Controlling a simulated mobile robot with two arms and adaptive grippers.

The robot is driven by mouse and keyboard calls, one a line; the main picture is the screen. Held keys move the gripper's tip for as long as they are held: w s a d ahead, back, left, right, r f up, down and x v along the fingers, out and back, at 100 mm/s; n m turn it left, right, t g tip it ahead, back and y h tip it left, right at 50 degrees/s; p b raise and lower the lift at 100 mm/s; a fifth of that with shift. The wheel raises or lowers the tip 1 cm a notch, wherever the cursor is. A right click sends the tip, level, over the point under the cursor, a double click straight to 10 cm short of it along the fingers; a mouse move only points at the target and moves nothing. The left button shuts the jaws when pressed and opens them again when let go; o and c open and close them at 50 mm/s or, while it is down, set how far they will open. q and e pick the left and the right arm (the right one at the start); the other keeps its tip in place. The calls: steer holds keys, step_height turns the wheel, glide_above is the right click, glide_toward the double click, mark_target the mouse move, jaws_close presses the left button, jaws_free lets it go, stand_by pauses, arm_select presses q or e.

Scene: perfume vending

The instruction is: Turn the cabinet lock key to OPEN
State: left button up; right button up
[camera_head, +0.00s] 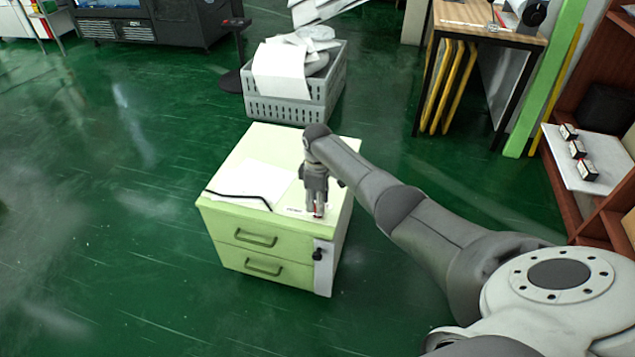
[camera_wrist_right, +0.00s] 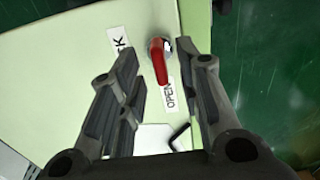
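The light green cabinet (camera_head: 222,220) stands on the floor in the head view, with two drawers on its front. My right gripper (camera_head: 318,212) points down over the cabinet top's front right corner. In the right wrist view the red key (camera_wrist_right: 159,62) sits in a round lock on the pale green top. Its handle end lies beside the OPEN label (camera_wrist_right: 171,94). A second label (camera_wrist_right: 119,41), partly hidden, shows "CK". My right gripper (camera_wrist_right: 158,52) is open, with a finger on each side of the key and gaps between. My left gripper is not in view.
A white sheet (camera_head: 258,178) and a black cable (camera_head: 236,197) lie on the cabinet top. A grey crate (camera_head: 292,108) with white items stands behind the cabinet. A wooden table (camera_head: 480,20) and a shelf with small boxes (camera_head: 578,150) are at right. The floor at left is clear.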

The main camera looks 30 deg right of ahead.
step_height(320, 180, up, 10)
steer(key=shift+f, duration=0.2)
steer(key=shift+f, duration=0.1)
stand_by(0.4)
